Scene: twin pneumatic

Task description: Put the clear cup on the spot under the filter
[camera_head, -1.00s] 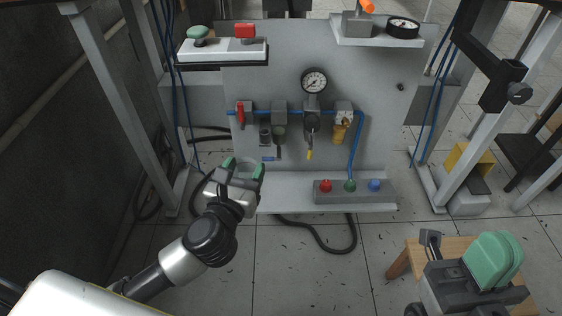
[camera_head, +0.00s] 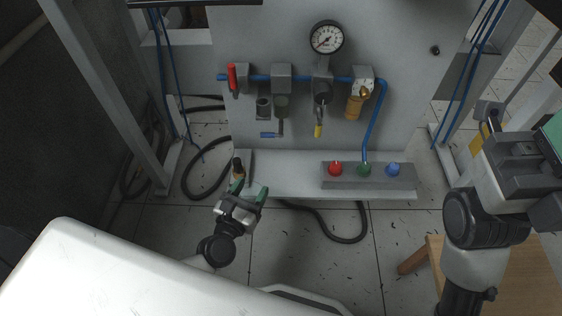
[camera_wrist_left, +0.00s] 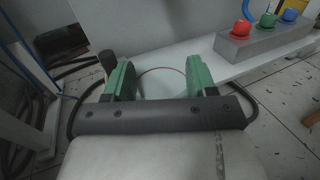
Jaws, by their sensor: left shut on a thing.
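My left gripper (camera_head: 250,190) is at the left front edge of the panel's pale shelf (camera_head: 290,178). In the left wrist view its green fingers (camera_wrist_left: 160,78) stand apart with the clear cup (camera_wrist_left: 163,71) between them; only a thin round rim shows. The cup is hard to make out in the head view. Above the shelf, a grey unit with a dark bowl (camera_head: 281,106) and a unit with an amber bowl (camera_head: 355,106) hang from the blue pipe; I cannot tell for sure which is the filter. No marked spot is clear. My right gripper (camera_head: 520,150) is partly cut off at the right edge.
A grey box (camera_head: 368,182) with red, green and blue buttons occupies the shelf's right part. A small dark brown upright object (camera_head: 239,168) is close beside the left finger. The shelf's middle is clear. A wooden stool (camera_head: 520,275) stands bottom right.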

